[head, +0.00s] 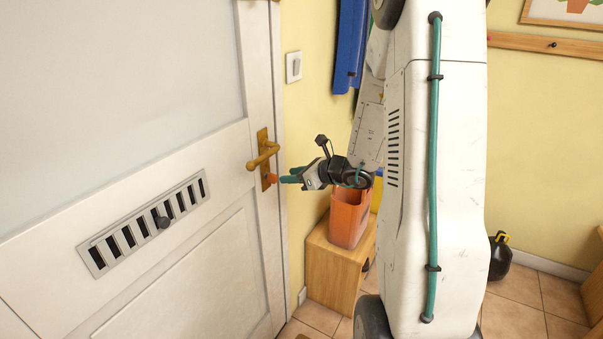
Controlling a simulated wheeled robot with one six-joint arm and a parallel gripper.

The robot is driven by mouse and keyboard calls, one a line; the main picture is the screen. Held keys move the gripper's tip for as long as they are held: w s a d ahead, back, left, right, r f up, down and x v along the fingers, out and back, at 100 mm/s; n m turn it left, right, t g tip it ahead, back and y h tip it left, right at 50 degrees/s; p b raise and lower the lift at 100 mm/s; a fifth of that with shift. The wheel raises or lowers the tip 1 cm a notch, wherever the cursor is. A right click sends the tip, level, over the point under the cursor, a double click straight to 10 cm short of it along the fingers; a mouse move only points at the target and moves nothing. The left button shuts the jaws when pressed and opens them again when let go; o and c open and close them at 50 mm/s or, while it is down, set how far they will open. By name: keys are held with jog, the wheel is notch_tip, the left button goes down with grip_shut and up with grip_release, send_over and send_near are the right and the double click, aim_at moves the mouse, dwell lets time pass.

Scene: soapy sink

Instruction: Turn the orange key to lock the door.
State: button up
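The white door (190,270) fills the left side of the head view and looks closed. A brass handle (262,155) on a brass plate sits near its right edge. The orange key (270,179) shows small at the lower part of the plate, below the handle. My gripper (283,179) reaches in from the right, with its teal fingertips at the key. The fingers look close together, side-on. I cannot tell whether they are closed on the key or only beside it.
An orange bin (349,222) stands on a wooden cabinet (335,262) below my gripper. A light switch (293,67) is on the yellow wall right of the door. A vent grille (145,222) with a dark knob is on the door. A dark jug (500,256) stands on the tiled floor at right.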

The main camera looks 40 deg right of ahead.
aim_at(277, 177)
jog(key=x, duration=0.6)
jog(key=shift+w+a+f, duration=0.1)
jog(key=shift+w+a, duration=0.1)
jog(key=shift+a, duration=0.05)
grip_shut()
